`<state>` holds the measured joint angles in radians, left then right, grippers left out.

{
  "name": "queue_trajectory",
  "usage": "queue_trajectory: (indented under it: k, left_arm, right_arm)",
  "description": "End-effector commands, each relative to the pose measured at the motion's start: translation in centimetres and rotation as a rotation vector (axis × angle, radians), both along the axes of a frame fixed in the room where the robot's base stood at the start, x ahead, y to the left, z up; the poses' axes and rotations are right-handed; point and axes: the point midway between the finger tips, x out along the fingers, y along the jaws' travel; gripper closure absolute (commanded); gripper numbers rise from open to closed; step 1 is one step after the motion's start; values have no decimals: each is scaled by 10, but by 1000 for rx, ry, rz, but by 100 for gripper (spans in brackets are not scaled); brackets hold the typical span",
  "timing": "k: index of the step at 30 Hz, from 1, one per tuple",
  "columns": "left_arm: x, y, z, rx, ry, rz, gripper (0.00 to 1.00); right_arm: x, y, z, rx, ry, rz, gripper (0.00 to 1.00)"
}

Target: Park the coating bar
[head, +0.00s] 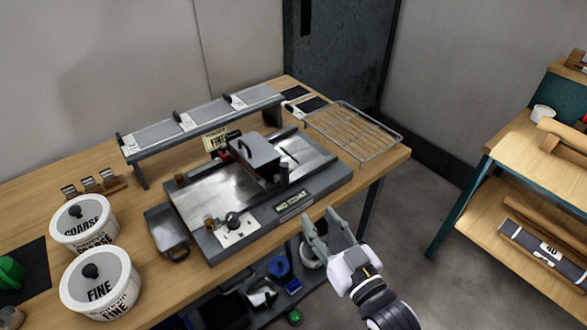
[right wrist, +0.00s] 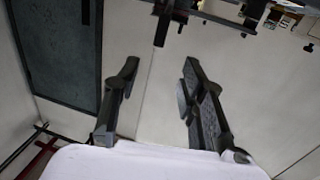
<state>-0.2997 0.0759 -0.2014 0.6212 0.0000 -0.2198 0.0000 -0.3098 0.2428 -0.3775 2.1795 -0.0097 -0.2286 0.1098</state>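The coating machine (head: 190,205) stands on the wooden table, a low dark-framed unit with a shiny metal bed and a "NO COAT" label on its front. A small dark knob (head: 232,218) is on the front left panel. My right gripper (head: 318,217) is open and empty, in front of the machine's right front edge; its spread fingers also show in the right wrist view (right wrist: 160,68). My left gripper is out of view.
A raised shelf (head: 144,157) with grey panels stands behind the machine, a wire rack (head: 379,142) to its right. A second shelf unit (head: 480,172) is at far right.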

Motion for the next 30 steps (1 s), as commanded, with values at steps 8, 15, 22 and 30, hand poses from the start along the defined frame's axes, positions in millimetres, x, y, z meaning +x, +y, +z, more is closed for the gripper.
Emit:
queue_trajectory:
  k: [8,15,22,30]
  left_arm:
    - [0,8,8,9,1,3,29]
    - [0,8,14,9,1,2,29]
    - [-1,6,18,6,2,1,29]
    - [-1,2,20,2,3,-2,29]
  right_arm:
    - [42,19,3,1,-3,-1,62]
    - [91,42,2,0,-1,-1,62]
    - [132,61,1,0,1,-1,62]
    - [154,70,0,-1,2,-1,62]
